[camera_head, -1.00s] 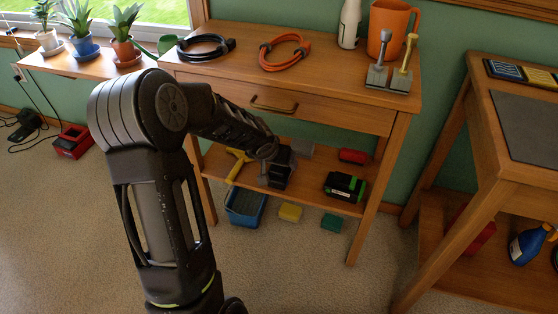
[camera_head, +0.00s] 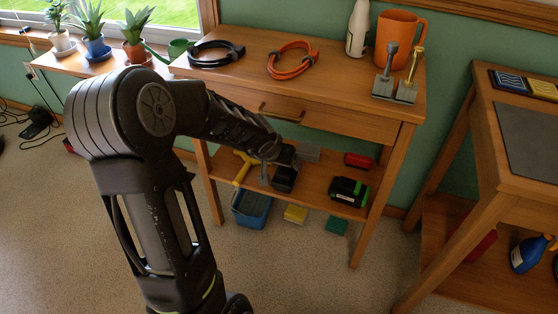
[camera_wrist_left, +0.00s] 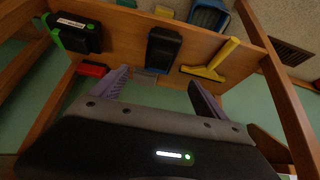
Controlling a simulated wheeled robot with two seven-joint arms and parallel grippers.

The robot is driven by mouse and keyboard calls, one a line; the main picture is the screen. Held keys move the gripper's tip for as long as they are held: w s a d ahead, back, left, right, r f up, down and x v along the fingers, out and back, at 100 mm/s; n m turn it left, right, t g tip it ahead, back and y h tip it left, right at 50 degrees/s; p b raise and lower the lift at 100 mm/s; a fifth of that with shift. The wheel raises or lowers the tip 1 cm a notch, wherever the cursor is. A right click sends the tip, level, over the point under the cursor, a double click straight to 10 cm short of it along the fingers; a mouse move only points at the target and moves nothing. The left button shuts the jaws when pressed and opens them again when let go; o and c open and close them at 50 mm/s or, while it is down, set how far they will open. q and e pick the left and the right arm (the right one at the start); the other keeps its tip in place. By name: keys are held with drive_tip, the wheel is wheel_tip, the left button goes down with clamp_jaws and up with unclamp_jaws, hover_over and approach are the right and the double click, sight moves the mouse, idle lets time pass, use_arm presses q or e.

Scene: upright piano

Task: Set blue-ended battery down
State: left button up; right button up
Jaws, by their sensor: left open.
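A dark battery with a bluish tint (camera_wrist_left: 163,50), apparently the blue-ended one, rests on the lower shelf (camera_wrist_left: 215,48). In the head view this battery (camera_head: 284,179) is just below my left gripper, partly covered by it. My left gripper (camera_wrist_left: 160,92) is open, with its two purple-grey fingers spread apart in the wrist view. The battery lies beyond the fingertips, in line with the gap between them, and appears clear of both. In the head view the fingers are hard to make out. My right gripper is not in view.
On the same shelf are a green-ended battery (camera_head: 347,190), a red item (camera_head: 358,160), a grey item (camera_head: 307,153) and a yellow tool (camera_head: 243,165). Below stand a blue bin (camera_head: 251,208), a yellow block (camera_head: 295,214) and a green block (camera_head: 336,226). The tabletop (camera_head: 300,95) is above the gripper.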

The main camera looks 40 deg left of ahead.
use_arm(q)
drive_tip(key=s+d+f+m+g+h, duration=0.1)
drive_tip(key=s+d+f+h, duration=0.1)
drive_tip(key=d+f, duration=0.65)
drive_tip(key=s+d+f+g+h, duration=0.1)
drive_tip(key=d+f+h, duration=0.1)
drive_tip(key=d+f, duration=0.65)
drive_tip(key=s+d+f+g+h, duration=0.1)
drive_tip(key=s+d+f, duration=0.3)
drive_tip(key=s+d, duration=0.4)
drive_tip(key=s+d+f+g, duration=0.1)
drive_tip(key=s+d+f, duration=0.3)
drive_tip(key=s+d, duration=0.4)
drive_tip(key=shift+d+m+g+h, duration=0.2)
drive_tip(key=shift+m+g+h, duration=0.1)
drive_tip(key=shift+m+h, duration=0.1)
drive_tip(key=shift+w, duration=0.1)
